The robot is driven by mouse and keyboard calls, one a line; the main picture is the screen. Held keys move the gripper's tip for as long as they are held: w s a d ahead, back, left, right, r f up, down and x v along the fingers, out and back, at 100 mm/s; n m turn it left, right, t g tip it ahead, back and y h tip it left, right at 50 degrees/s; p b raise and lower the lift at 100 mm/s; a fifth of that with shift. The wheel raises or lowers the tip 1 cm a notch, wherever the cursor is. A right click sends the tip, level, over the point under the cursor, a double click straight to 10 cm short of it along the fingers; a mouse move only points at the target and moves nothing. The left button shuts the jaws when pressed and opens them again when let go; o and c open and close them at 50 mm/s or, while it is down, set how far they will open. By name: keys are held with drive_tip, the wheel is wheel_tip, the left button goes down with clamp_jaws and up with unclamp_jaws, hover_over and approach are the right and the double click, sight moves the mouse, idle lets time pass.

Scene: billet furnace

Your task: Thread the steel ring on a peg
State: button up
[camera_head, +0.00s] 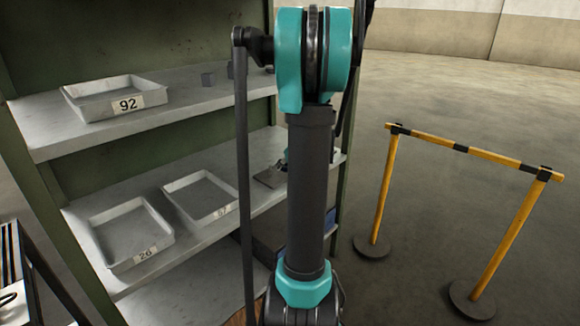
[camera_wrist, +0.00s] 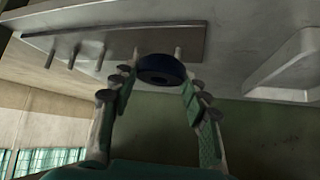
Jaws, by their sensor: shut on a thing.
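The steel ring (camera_wrist: 162,68) shows in the wrist view as a thick dark blue-black ring between the two fingers of my gripper (camera_wrist: 156,84). My gripper is shut on it. A flat grey board (camera_wrist: 115,45) with several short pale pegs lies beyond it. One peg (camera_wrist: 178,52) stands right behind the ring's upper right edge, and another peg (camera_wrist: 135,54) stands just left of it. I cannot tell whether any peg is inside the ring's hole. In the head view my arm hides the ring and most of my gripper; part of the board (camera_head: 269,178) shows on the middle shelf.
Two more trays (camera_head: 130,230) (camera_head: 203,187) stand on the middle shelf, left of the board. A yellow-black barrier (camera_head: 460,148) stands at right on open floor.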

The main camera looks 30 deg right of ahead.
drive_tip(key=shift+w+a+f, duration=0.45)
drive_tip(key=shift+w+a, duration=0.1)
drive_tip(key=shift+w, duration=0.95)
drive_tip(key=shift+w+a+f, duration=0.5)
drive_tip(key=shift+w+a, duration=0.05)
drive_tip(key=shift+w, duration=1)
drive_tip(key=shift+w+a+f, duration=0.45)
drive_tip(key=shift+w+a, duration=0.1)
drive_tip(key=shift+w, duration=0.95)
drive_tip(key=shift+f, duration=0.1)
drive_tip(key=o, duration=1.6)
drive_tip(key=v, duration=1.2)
